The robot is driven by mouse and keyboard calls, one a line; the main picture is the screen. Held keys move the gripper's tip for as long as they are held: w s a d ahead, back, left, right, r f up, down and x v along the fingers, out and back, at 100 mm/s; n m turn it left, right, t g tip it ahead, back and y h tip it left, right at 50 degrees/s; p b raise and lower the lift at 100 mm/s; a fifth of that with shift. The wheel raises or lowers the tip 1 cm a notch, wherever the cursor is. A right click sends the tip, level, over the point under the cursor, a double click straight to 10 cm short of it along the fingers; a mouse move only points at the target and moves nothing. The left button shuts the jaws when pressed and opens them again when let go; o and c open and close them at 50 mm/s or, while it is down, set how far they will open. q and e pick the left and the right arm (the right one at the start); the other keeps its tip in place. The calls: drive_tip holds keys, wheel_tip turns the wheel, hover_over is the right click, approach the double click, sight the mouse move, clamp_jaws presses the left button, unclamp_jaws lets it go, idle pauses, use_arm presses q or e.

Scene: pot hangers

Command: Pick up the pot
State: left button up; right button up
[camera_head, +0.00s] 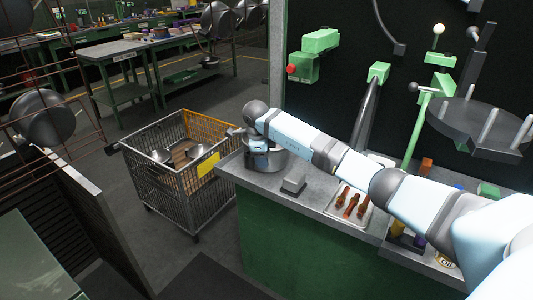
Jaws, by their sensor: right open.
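A grey metal pot (268,162) stands on the near left corner of the grey-topped, green-sided workbench (222,168). My right arm reaches across the bench from the lower right. My right gripper (258,146) points down at the pot's left part, open, with its fingers largely hidden. I cannot tell whether it touches the pot. My left gripper is not in view.
A wire cart (163,195) with metal pans inside stands on the floor left of the bench. A small grey block (293,184) and a tray (352,203) with orange-brown tools lie on the bench. A wire rack (90,118) with hanging pots is at the left.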

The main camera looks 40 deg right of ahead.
drive_tip(key=shift+f, duration=0.2)
drive_tip(key=shift+c, duration=0.4)
clamp_jaws()
drive_tip(key=shift+d+r, duration=0.1)
drive_tip(key=shift+r, duration=0.05)
idle(0.8)
